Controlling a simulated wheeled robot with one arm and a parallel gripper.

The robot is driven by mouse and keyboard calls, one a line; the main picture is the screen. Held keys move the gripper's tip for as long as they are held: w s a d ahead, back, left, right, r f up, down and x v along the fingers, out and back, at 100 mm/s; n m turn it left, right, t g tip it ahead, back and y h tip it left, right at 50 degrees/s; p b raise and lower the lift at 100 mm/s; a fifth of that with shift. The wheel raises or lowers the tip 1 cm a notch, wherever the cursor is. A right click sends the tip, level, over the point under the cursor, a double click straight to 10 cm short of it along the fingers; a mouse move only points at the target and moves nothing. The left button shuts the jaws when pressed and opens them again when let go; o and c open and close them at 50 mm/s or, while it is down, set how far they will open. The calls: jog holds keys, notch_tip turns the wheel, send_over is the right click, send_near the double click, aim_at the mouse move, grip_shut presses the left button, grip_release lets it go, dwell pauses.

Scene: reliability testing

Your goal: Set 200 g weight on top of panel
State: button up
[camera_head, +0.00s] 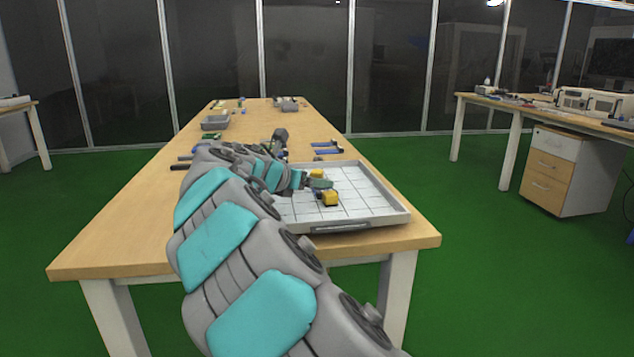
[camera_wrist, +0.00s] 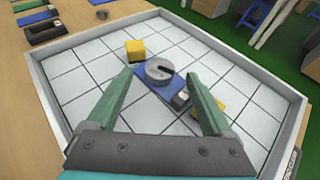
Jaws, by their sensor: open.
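A grey slotted disc weight (camera_wrist: 159,72) appears to lie flat on a blue panel (camera_wrist: 177,99) in the wrist view. The panel lies at a slant in the white gridded tray (camera_wrist: 75,86). My gripper (camera_wrist: 158,77) is open, with its green fingers apart on either side of the weight in the picture. I cannot tell whether the fingers touch it. In the head view my gripper (camera_head: 314,183) is low over the tray (camera_head: 381,210). My arm and fingers hide most of the weight and panel there.
One yellow block (camera_wrist: 135,50) is left of the weight; another yellow block (camera_wrist: 219,106) is right, partly behind a finger. Dark and blue parts (camera_wrist: 38,17) lie outside the tray. A grey bin (camera_head: 215,122) stands farther along the wooden table (camera_head: 120,240). The tray has raised walls.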

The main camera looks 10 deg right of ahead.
jog(key=v, duration=0.9)
